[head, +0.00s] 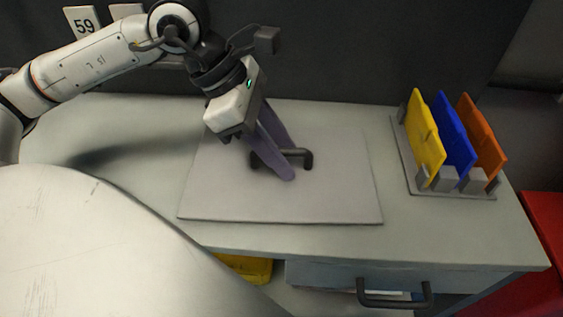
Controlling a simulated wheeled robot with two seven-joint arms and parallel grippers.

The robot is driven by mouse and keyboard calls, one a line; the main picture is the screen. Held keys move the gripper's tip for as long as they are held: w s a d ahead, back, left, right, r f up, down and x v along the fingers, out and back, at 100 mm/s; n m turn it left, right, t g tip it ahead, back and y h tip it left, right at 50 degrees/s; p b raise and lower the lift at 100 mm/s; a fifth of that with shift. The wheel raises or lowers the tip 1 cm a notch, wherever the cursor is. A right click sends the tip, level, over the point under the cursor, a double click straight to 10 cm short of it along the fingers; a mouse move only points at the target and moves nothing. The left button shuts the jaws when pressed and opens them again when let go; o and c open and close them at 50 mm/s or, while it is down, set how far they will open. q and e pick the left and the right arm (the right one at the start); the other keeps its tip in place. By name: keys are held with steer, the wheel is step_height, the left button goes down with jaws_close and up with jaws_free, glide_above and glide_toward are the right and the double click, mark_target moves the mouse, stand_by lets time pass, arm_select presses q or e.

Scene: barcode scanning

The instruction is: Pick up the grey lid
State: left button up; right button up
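The grey lid (340,190) is a flat, nearly square plate lying on the grey worktop. A dark bar handle (306,158) stands up at its middle. My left gripper (291,163) points down at the handle with two purple fingers. The fingers are apart, one on the near side and one on the far side of the bar. They partly hide the handle, and I cannot tell whether they touch it. My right gripper is not in view.
A grey rack (404,160) holding yellow, blue and orange panels stands on the worktop (455,232) at the right. A drawer with a dark handle (394,300) is below the front edge. A yellow bin (246,268) sits underneath. A sign reading 59 (84,23) is behind.

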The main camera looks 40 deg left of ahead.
arm_select(q)
jaws_close()
steer(key=shift+r, duration=0.1)
